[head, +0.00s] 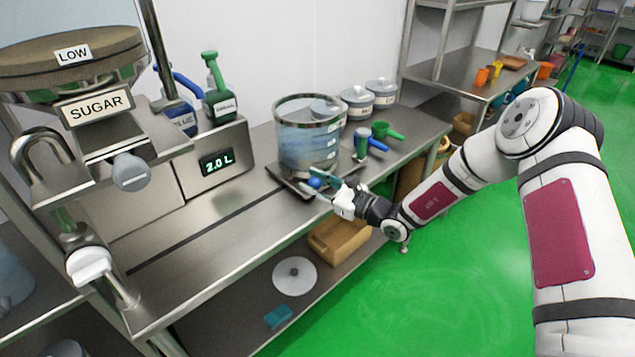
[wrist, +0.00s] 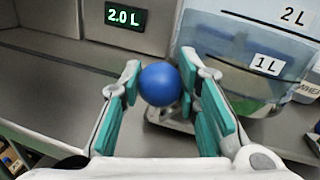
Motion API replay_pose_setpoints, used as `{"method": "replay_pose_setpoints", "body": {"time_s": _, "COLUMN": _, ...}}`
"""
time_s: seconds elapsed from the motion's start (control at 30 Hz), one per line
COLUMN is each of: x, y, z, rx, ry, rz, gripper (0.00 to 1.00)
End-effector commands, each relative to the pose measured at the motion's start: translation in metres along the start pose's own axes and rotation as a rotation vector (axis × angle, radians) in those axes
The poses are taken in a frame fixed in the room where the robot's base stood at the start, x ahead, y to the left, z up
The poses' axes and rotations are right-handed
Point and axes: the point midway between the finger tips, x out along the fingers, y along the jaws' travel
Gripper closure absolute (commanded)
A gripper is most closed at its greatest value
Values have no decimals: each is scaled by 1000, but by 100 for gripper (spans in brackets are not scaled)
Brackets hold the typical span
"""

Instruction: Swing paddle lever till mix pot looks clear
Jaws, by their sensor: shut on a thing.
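The mix pot (head: 306,140) is a clear round vessel on a dark metal base on the steel counter. It also shows in the wrist view (wrist: 245,60), with "2 L" and "1 L" marks. The liquid in it looks bluish with uneven, darker patches. The paddle lever's blue ball knob (wrist: 160,83) sits in front of the pot, low down; it also shows in the head view (head: 315,183). My gripper (wrist: 158,92) is shut on this knob, with a teal-padded finger on each side. The lever's shaft is mostly hidden.
A sugar hopper (head: 97,104) stands at left, beside a panel reading "2.0 L" (head: 216,162). Blue and green jugs (head: 220,98) stand behind it. Lidded canisters (head: 357,100) and scoops (head: 385,131) are right of the pot. The front counter is clear.

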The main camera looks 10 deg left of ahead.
Motion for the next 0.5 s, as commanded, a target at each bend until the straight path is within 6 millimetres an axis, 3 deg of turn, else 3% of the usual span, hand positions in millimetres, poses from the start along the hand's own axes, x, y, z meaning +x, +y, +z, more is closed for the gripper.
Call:
{"method": "replay_pose_setpoints", "body": {"time_s": 0.27, "x": 2, "y": 2, "z": 3, "rx": -1, "ry": -7, "rz": 4, "gripper": 100}}
{"method": "replay_pose_setpoints", "body": {"time_s": 0.3, "x": 2, "y": 1, "z": 3, "rx": -1, "ry": -7, "rz": 4, "gripper": 66}}
{"method": "replay_pose_setpoints", "body": {"time_s": 0.4, "x": 1, "y": 1, "z": 2, "rx": -1, "ry": -5, "rz": 3, "gripper": 50}}
{"method": "replay_pose_setpoints", "body": {"time_s": 0.5, "x": 1, "y": 1, "z": 2, "rx": -1, "ry": -4, "rz": 2, "gripper": 50}}
